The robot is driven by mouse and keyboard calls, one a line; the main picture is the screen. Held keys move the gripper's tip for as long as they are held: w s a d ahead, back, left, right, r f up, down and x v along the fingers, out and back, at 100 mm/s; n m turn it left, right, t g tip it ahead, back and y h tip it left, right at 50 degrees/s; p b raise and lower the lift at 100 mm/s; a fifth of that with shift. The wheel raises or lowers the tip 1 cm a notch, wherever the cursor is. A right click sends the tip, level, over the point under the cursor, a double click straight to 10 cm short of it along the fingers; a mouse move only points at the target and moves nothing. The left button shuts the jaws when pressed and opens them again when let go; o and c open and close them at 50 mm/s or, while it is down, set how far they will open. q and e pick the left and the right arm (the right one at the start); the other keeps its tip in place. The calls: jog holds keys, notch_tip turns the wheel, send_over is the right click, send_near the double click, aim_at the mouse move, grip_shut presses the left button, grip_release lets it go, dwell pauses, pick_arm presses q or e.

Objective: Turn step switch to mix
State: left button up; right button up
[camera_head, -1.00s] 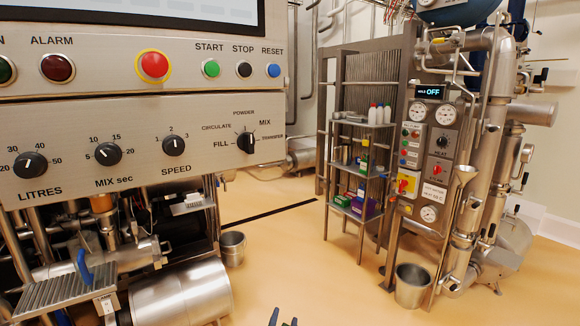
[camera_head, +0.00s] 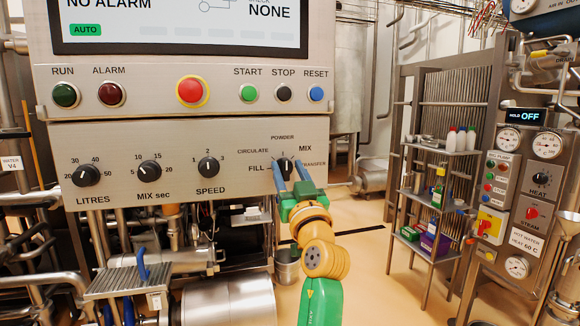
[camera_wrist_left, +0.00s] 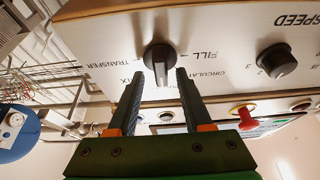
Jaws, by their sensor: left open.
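The step switch (camera_head: 285,165) is a black knob on the steel panel, ringed by the labels FILL, CIRCULATE, POWDER, MIX and TRANSFER. Its exact setting is hard to read because my fingers partly cover it. My left gripper (camera_head: 288,170) is in front of the knob, with green and yellow wrist parts behind its two fingers. In the left wrist view the panel appears upside down. There the knob (camera_wrist_left: 158,60) stands between the tips of the open left gripper (camera_wrist_left: 159,72), with gaps on both sides. My right gripper is not in view.
Dials for LITRES (camera_head: 86,176), MIX sec (camera_head: 149,170) and SPEED (camera_head: 208,167) lie left of the switch. A red stop button (camera_head: 191,91) and START, STOP, RESET buttons are above. A shelf rack (camera_head: 432,190) stands to the right, with open floor before it.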

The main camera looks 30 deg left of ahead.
pick_arm(q)
jog(key=shift+s, duration=0.1)
grip_shut()
jog(key=shift+r+m+t+h+p, duration=0.15)
jog(key=shift+m+t+h+p, duration=0.15)
jog(key=shift+m+p, duration=0.35)
jog(key=m+t+h+p, duration=0.1)
jog(key=m+p, duration=0.2)
jog(key=m+h+p, duration=0.1)
jog(key=m+p, duration=0.2)
jog(key=p, duration=0.1)
jog(key=m+t+h+p, duration=0.1)
jog(key=m+h+p, duration=0.1)
jog(key=m+p, duration=0.1)
jog(key=shift+r+t+p, duration=0.1)
jog(key=shift+t+p, duration=0.2)
jog(key=shift+f+m+h+p, duration=0.3)
jog(key=shift+m+h+p, duration=0.2)
jog(key=shift+m+p, duration=0.6)
grip_release()
